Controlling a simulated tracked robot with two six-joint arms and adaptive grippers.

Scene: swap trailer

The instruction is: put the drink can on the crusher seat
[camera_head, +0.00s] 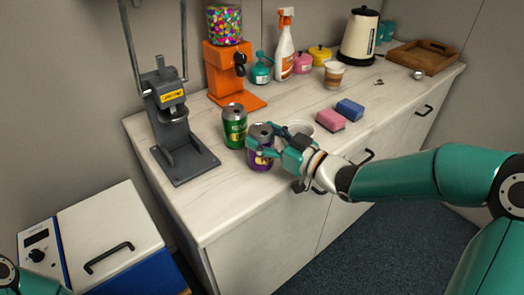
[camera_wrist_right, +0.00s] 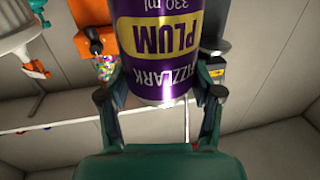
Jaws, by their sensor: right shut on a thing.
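My right gripper (camera_head: 262,146) is shut on a purple drink can (camera_head: 261,162) and holds it upright near the counter's front edge. I cannot tell whether the can touches the counter. In the right wrist view the can (camera_wrist_right: 160,50) fills the space between the fingers of the gripper (camera_wrist_right: 158,95), and its label reads PLUM. A green can (camera_head: 234,128) stands just to its left. The grey can crusher (camera_head: 170,100) with a yellow label stands further left. Its press head hangs above the base, and its seat (camera_head: 181,153) shows no can. My left gripper is out of view.
An orange candy dispenser (camera_head: 227,70) stands behind the cans. A white bowl (camera_head: 300,128) sits right behind my right gripper. A pink sponge (camera_head: 330,119) and a blue sponge (camera_head: 350,109) lie further right.

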